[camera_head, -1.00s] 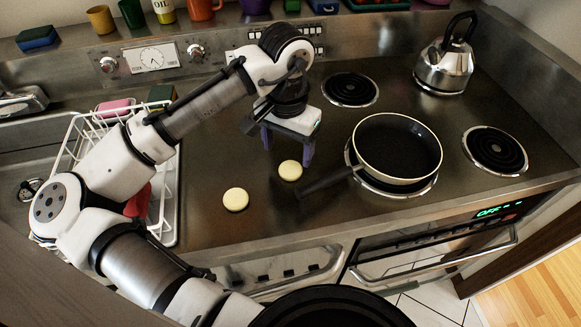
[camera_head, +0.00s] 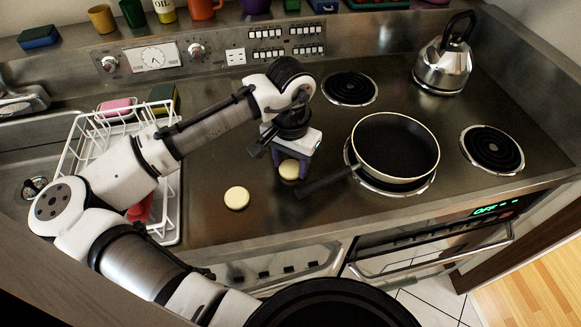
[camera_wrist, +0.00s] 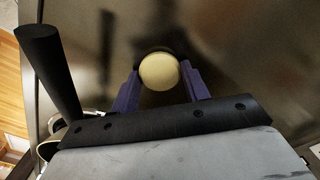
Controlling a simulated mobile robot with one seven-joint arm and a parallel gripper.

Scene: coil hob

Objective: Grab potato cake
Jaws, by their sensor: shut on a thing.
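Two pale yellow round potato cakes lie on the steel counter left of the pan. The right potato cake (camera_head: 289,169) is between the purple fingers of my gripper (camera_head: 290,165), which is shut on it. In the wrist view this potato cake (camera_wrist: 159,71) sits between the two fingertips of my gripper (camera_wrist: 160,78). It appears at counter level; I cannot tell whether it is lifted at all. The left potato cake (camera_head: 237,197) lies flat and free on the counter, nearer the front edge.
A black frying pan (camera_head: 395,148) rests on the front burner, its handle (camera_head: 325,181) reaching left close to my gripper. A kettle (camera_head: 444,66) stands at the back right. A white dish rack (camera_head: 175,195) stands left.

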